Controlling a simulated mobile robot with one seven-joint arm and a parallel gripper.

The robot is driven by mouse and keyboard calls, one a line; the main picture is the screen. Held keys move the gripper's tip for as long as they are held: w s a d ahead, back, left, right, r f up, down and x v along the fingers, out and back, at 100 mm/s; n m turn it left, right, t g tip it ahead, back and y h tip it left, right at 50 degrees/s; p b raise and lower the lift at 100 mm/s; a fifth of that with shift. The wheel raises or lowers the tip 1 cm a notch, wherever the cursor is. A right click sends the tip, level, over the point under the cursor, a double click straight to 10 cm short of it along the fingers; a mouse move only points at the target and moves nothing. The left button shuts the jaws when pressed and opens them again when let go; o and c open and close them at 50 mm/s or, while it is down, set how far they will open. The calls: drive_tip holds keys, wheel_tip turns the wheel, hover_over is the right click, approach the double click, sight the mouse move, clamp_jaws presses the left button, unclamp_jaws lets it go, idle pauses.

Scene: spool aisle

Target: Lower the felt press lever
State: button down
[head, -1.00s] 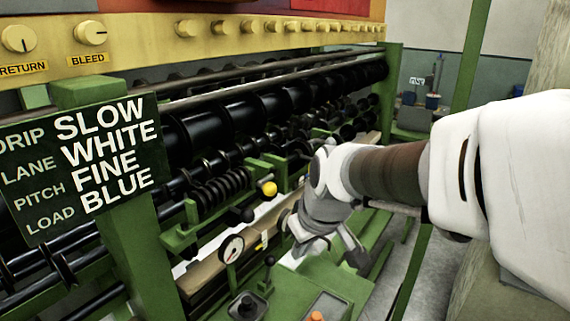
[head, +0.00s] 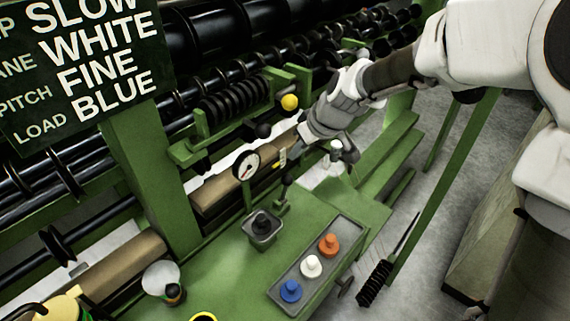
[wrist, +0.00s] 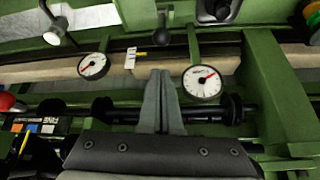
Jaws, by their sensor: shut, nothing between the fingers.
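A lever with a yellow ball knob (head: 289,102) stands by a coil spring on the green frame, with a black ball knob (head: 263,130) just below it. A short upright lever with a black knob (head: 287,178) rises from the bench edge beside a white dial gauge (head: 246,165). It also seems to show in the wrist view as a black ball knob (wrist: 163,36). I cannot tell which is the felt press lever.
Dark rollers (head: 205,30) run behind. A green post (head: 445,185) stands at right. Two gauges flank the fingers in the wrist view.

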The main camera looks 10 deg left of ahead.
hover_over(286, 190)
drive_tip(key=w+a, duration=0.1)
drive_tip(key=w, duration=0.1)
wheel_tip(286, 190, down, 9)
drive_tip(key=shift+s+r+b, duration=0.2)
drive_tip(key=shift+b, duration=0.2)
drive_tip(key=shift+s+f+b, duration=0.1)
drive_tip(key=shift+f+b, duration=0.05)
drive_tip(key=shift+b, duration=0.35)
drive_tip(key=shift+d, duration=0.25)
